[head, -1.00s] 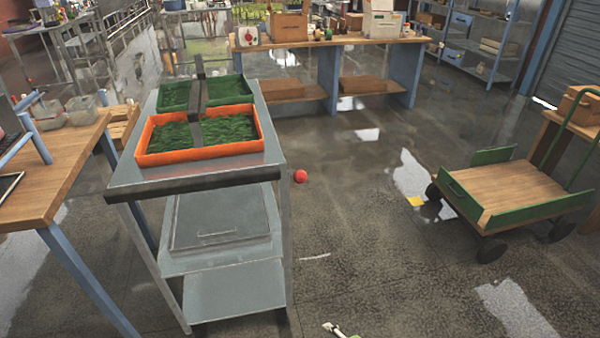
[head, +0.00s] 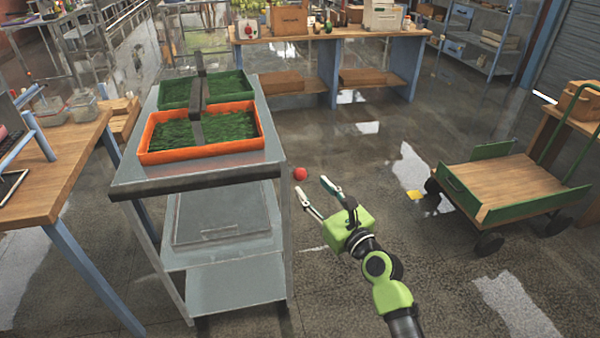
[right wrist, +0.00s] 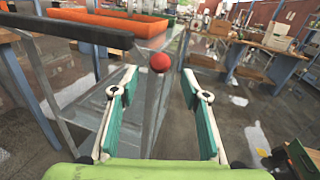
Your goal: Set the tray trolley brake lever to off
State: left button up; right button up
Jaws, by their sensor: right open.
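The tray trolley (head: 200,172) is a grey metal cart with a dark front bar, standing left of centre in the head view. A red ball-shaped knob (head: 300,174) shows at its right side; it looks like the end of the brake lever, whose arm I cannot make out. My right gripper (head: 316,190) is open and empty, just right of the trolley, its fingers pointing toward the knob. In the right wrist view the knob (right wrist: 160,62) appears between and beyond the fingertips, apart from them. My left gripper is not in view.
An orange tray (head: 146,156) and a green tray (head: 163,92) of green material sit on the trolley. A wooden table (head: 62,180) stands left. A green-sided flatbed cart (head: 510,185) stands right. Workbenches (head: 320,42) are behind. Floor between trolley and cart is clear.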

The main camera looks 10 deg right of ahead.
aim_at(304, 177)
jog(key=x, duration=0.8)
jog(key=shift+c, duration=0.4)
grip_shut()
